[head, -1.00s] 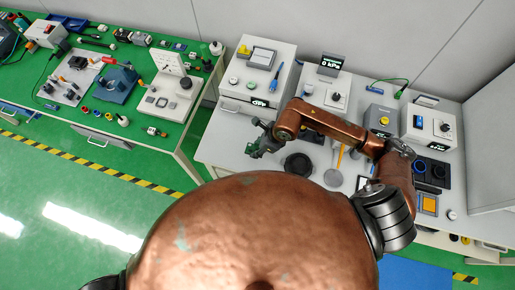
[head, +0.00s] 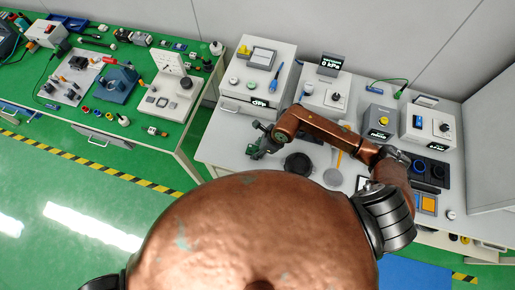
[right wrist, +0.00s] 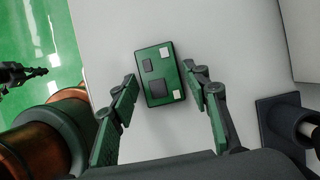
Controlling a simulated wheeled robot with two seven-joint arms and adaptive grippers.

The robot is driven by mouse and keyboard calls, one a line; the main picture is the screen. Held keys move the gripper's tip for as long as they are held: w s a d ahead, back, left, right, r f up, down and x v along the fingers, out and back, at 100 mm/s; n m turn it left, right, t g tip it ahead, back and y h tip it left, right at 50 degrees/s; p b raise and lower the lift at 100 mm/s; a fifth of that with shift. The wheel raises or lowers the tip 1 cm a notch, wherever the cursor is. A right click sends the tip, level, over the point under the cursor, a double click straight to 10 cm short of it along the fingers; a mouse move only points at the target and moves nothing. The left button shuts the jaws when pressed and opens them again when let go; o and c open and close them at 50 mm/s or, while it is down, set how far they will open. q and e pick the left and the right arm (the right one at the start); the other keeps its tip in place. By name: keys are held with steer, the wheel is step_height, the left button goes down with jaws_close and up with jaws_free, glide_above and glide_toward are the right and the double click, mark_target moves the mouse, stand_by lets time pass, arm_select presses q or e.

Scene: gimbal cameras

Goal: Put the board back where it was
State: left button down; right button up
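A green board (right wrist: 160,73) with dark and pale chips lies on the light worktop in the right wrist view. My right gripper (right wrist: 159,79) is open, with its green-padded fingers on either side of the board and gaps showing between. In the head view my right gripper (head: 260,143) is low over the left part of the white bench, and the board cannot be told from the green finger pads. A dark jointed part at the left edge of the right wrist view looks like my left gripper (right wrist: 20,75), away from the bench over the floor; its fingers are unclear.
The white bench (head: 222,148) holds a drawer unit (head: 240,87), a pressure display (head: 331,64), a yellow-button box (head: 380,122) and a black round pad (head: 298,164) close to my right gripper.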

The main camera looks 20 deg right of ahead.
steer(key=shift+o, duration=1)
steer(key=shift+r, duration=0.1)
steer(key=v, duration=1.2)
